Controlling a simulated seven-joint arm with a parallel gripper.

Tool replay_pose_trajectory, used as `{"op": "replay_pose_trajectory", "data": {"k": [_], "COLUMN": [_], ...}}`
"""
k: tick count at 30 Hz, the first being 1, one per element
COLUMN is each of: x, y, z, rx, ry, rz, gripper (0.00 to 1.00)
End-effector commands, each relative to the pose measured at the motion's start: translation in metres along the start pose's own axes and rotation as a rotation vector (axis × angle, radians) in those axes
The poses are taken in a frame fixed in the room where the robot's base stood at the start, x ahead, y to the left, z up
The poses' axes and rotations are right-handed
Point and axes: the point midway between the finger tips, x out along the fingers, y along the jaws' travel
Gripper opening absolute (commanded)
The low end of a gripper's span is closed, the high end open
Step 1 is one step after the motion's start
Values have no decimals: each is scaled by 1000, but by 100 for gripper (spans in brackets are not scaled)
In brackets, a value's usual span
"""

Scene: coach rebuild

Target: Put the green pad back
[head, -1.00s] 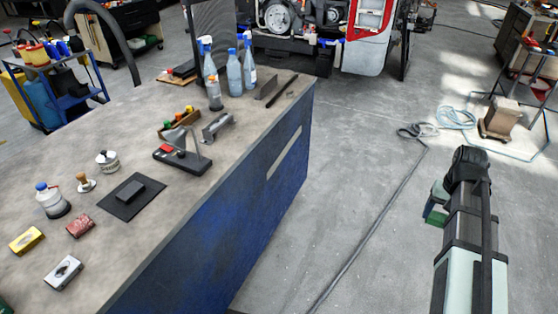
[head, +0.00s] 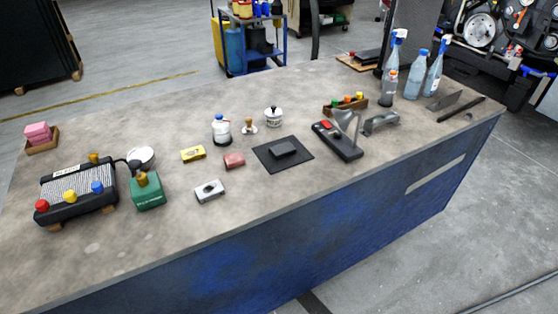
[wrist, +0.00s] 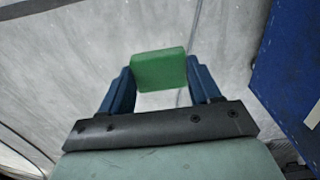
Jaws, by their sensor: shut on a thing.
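The green pad (wrist: 158,70) is a flat green block. It shows in the wrist view, clamped between the two blue fingers of my gripper (wrist: 160,78). My gripper is shut on it over the grey floor, beside a blue surface at the right. Neither my gripper nor the green pad shows in the head view. A small wooden tray (head: 42,149) with pink pads (head: 38,132) stands at the left end of the workbench (head: 110,240).
Near the tray are a black device (head: 76,194) with coloured knobs and a green box (head: 147,191). A black mat (head: 267,155) with a dark block lies mid-bench. Bottles (head: 413,75) stand at the right. The bench's front left corner is mostly bare.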

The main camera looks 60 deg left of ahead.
Motion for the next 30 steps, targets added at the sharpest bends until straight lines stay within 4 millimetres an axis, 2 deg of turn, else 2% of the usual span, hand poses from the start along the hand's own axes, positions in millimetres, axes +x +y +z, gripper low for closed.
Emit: {"op": "replay_pose_trajectory", "data": {"k": [5, 14, 23, 30], "x": [0, -4, -11, -18], "y": [-34, -121, -207, -275], "z": [1, 11, 31, 54], "rx": [-55, -197, -340, -454], "ry": [0, 1, 0, 0], "rz": [0, -1, -1, -1], "gripper": [34, 34, 34, 34]}}
